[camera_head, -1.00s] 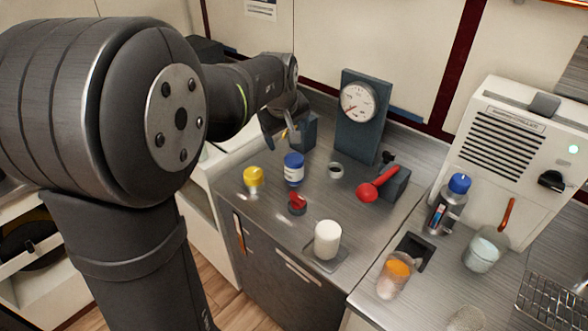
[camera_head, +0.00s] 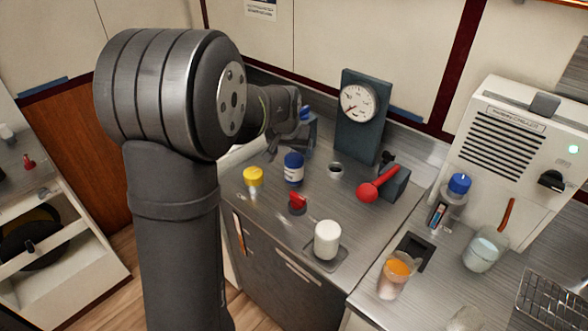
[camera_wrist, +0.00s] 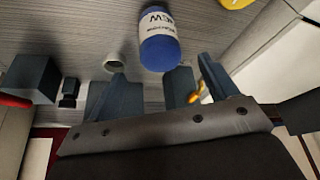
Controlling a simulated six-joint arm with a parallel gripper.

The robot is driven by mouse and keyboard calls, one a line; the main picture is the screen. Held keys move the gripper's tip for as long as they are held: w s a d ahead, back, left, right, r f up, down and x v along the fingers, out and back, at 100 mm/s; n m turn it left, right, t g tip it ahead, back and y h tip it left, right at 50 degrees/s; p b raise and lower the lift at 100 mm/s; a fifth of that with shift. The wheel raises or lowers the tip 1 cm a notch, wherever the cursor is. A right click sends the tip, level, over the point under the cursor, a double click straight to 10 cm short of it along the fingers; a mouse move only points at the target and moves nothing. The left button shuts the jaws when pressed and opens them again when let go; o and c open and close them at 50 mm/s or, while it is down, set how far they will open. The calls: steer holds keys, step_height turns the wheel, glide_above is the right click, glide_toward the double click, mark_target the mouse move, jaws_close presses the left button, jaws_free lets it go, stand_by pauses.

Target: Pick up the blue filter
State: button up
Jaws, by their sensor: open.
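The blue filter (camera_head: 293,169) is a blue cylinder with a white label. It stands upright on the grey metal counter between a yellow-capped item and a small white ring.
A yellow-capped item (camera_head: 253,177), red knob (camera_head: 297,203), white cylinder (camera_head: 327,239) and white ring (camera_head: 336,169) stand around the filter. The gauge panel (camera_head: 358,128) and red lever (camera_head: 375,187) are to the right. A dark block (camera_wrist: 178,84) lies behind the fingers.

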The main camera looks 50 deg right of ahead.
mark_target(295, 154)
steer(key=x, duration=0.9)
steer(key=shift+d+f, duration=0.1)
steer(key=shift+f, duration=0.15)
steer(key=c, duration=1.3)
steer(key=shift+r, duration=0.1)
steer(key=shift+w+r, duration=0.1)
steer(key=shift+r, duration=0.55)
step_height(295, 154, up, 3)
steer(key=s+r, duration=0.2)
steer(key=s, duration=0.2)
steer(key=s+r, duration=0.2)
steer(key=s, duration=0.2)
steer(key=s+r, duration=0.2)
steer(key=s, duration=0.1)
steer(key=shift+s+r, duration=0.3)
steer(key=shift+s, duration=0.1)
